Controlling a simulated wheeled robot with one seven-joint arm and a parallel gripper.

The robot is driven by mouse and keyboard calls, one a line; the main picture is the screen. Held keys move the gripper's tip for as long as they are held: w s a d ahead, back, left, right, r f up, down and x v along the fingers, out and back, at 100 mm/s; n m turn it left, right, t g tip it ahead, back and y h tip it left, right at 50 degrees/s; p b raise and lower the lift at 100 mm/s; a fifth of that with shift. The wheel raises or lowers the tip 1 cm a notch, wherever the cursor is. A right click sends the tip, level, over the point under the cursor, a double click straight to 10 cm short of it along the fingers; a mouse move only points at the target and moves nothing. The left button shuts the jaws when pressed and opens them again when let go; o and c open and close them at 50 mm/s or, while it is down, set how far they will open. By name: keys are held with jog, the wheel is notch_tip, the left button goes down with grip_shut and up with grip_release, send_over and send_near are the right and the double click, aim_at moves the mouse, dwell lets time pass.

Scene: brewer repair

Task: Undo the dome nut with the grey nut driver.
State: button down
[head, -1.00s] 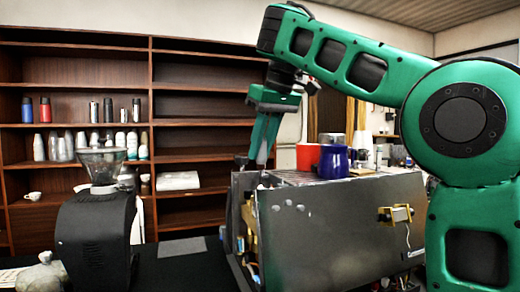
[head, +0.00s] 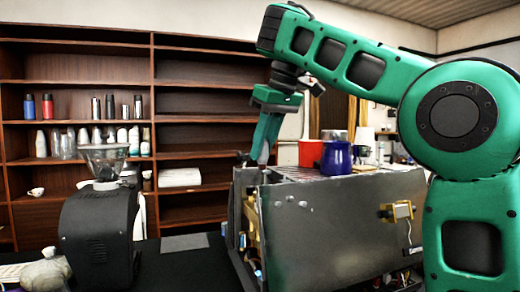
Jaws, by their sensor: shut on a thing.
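My gripper (head: 261,160) points down at the top left corner of the opened metal brewer (head: 340,232). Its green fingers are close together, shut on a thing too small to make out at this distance. The fingertips are at the height of the brewer's top edge, and I cannot tell whether they touch it. A small dark part (head: 242,158) shows just left of the fingertips; what it is stays unclear. I cannot make out the dome nut or the grey nut driver.
A red mug (head: 311,152) and a blue mug (head: 336,159) stand on the brewer, right of my gripper. A black grinder (head: 98,235) stands on the dark counter (head: 190,268) at left. A flat grey piece (head: 184,242) lies between. Shelves (head: 200,140) line the back wall.

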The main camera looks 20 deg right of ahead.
dwell(0.6)
jog(key=shift+d+m+h, duration=0.2)
jog(key=shift+m+h, duration=0.1)
jog(key=shift+m, duration=0.5)
jog(key=shift+a+m, duration=0.1)
jog(key=shift+m, duration=0.4)
jog(key=shift+f, duration=0.15)
jog(key=shift+a+n, duration=0.1)
jog(key=shift+n, duration=0.2)
jog(key=shift+n+y, duration=0.4)
jog(key=shift+n, duration=1)
